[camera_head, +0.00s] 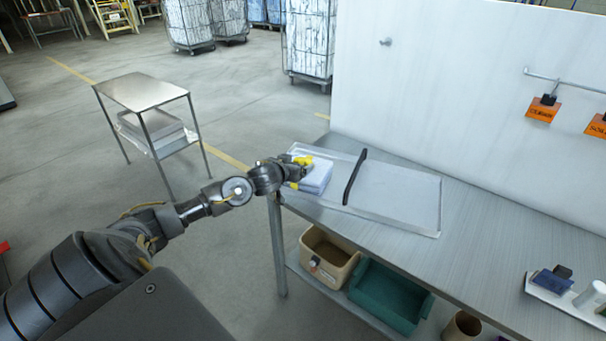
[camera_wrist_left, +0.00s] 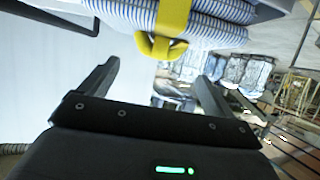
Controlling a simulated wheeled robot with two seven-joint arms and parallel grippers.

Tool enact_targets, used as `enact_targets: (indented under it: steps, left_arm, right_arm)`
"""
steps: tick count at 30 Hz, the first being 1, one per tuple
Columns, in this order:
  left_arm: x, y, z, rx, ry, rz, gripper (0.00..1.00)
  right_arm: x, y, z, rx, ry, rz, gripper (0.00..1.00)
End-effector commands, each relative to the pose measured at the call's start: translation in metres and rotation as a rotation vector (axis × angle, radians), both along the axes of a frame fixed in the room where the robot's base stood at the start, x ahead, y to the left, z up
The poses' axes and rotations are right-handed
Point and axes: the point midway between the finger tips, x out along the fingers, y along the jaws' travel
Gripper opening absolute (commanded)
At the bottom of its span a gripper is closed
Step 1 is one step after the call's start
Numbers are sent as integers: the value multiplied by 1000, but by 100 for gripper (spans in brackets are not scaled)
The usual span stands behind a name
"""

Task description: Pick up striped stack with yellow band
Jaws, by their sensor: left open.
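The striped stack (camera_head: 318,177) sits at the left end of a shallow tray on the workbench. In the left wrist view the blue-and-white striped stack (camera_wrist_left: 215,18) fills the top, with its yellow band (camera_wrist_left: 172,17) and a yellow loop (camera_wrist_left: 155,46) hanging from it. My left gripper (camera_head: 300,172) is at the stack's left side, partly covering it. In the left wrist view its two fingers (camera_wrist_left: 152,85) are spread apart with nothing between them, and the yellow loop lies beyond the gap. My right gripper is not in view.
The tray (camera_head: 410,222) has a black divider bar (camera_head: 355,176) across it. A white wall panel (camera_head: 460,90) rises behind the workbench (camera_head: 480,245). Below are a tan bin (camera_head: 328,255) and a green bin (camera_head: 390,295). A metal cart (camera_head: 145,92) stands on the floor at left.

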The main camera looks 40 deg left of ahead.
Motion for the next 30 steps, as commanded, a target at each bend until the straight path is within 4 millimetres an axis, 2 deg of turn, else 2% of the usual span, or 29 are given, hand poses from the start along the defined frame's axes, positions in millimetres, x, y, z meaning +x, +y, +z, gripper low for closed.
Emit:
enact_targets:
  steps: [10,16,21,30]
  left_arm:
    - [14,3,-4,1,0,0,89]
    - [40,8,-10,1,-1,1,89]
    - [53,13,-19,1,0,1,89]
    - [56,13,-21,2,-1,-2,89]
  right_arm:
    - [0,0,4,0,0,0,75]
    - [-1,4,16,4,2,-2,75]
    - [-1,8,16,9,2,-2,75]
    - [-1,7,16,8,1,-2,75]
